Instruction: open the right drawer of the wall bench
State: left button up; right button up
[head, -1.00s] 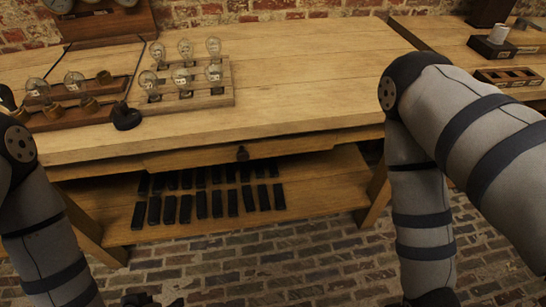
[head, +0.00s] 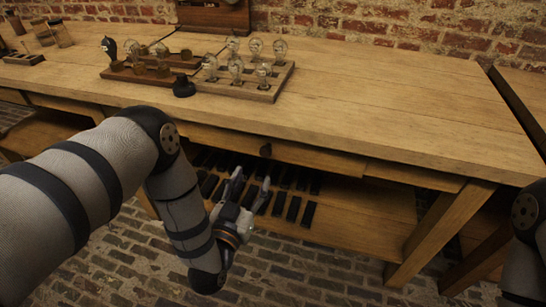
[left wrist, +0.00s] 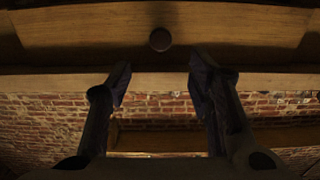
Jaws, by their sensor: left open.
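The right drawer (head: 300,153) of the wooden wall bench (head: 370,85) is shut, its front flush under the bench top. Its dark round knob (head: 265,150) sits at the middle of the front. In the left wrist view the knob (left wrist: 160,39) is ahead of and centred between the fingers. My left gripper (head: 252,182) is open and empty, below and in front of the knob, not touching it. The left wrist view shows both fingers of the left gripper (left wrist: 160,75) spread apart. My right gripper is not in view; only part of the right arm shows at the right edge.
Several black blocks (head: 308,214) lie on the lower shelf (head: 355,215) behind my left gripper. Racks of glass bulbs (head: 262,92) and a small black item (head: 183,87) stand on the bench top. A bench leg (head: 440,230) stands to the right. The brick floor in front is clear.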

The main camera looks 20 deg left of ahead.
aim_at(265, 153)
pick_arm(q)
jog(key=w, duration=0.4)
jog(key=w+b, duration=0.1)
jog(key=w, duration=0.4)
jog(key=shift+w+f, duration=0.2)
jog(key=shift+w, duration=0.1)
jog(key=shift+w+d+r, duration=0.1)
jog(key=shift+w+r, duration=0.05)
jog(key=shift+w, duration=0.4)
grip_shut()
